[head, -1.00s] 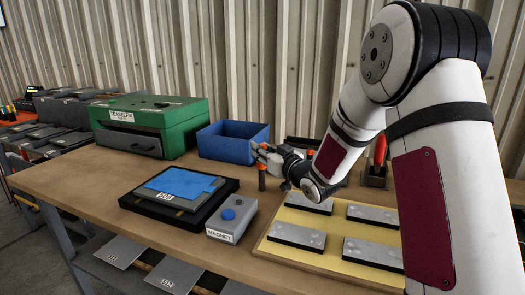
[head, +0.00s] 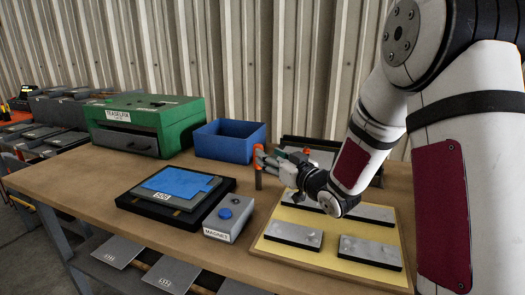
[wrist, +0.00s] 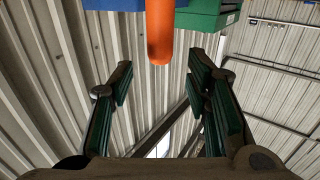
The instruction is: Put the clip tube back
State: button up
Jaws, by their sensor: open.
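An orange tube, which I take to be the clip tube, stands upright on the table (head: 258,182) in front of the blue bin in the head view. It also shows in the wrist view (wrist: 160,35), coming in from the top edge, its free end near the gap between the fingertips. My gripper (wrist: 163,75) is open, with green-padded fingers apart on either side of that gap. In the head view my gripper (head: 272,160) is right beside the tube. The fingers do not appear to press on it; exact contact cannot be told.
The blue bin (head: 231,145) and green box (head: 175,125) stand behind. The magnet box (head: 230,214) and a black tray (head: 129,203) with a blue sheet lie in front. A yellow board (head: 265,245) with several grey plates lies right. Bare table lies front left.

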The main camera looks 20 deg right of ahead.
jog(key=s+d+r+m+g+h, duration=0.15)
jog(key=s+g+h, duration=0.25)
jog(key=s, duration=0.5)
jog(key=s+d+m+g+h, duration=0.2)
jog(key=s+d+g+h, duration=0.15)
jog(key=s, duration=0.65)
jog(key=s+a+g+y, duration=0.1)
jog(key=s+a+g, duration=0.2)
jog(key=s, duration=1)
jog(key=s+a+f+g+y, duration=0.1)
jog(key=s+a+g, duration=0.3)
jog(key=s, duration=1)
jog(key=shift+s+f+g, duration=0.25)
jog(key=shift+f+g, duration=0.05)
jog(key=shift+g, duration=0.35)
jog(key=shift+a, duration=0.1)
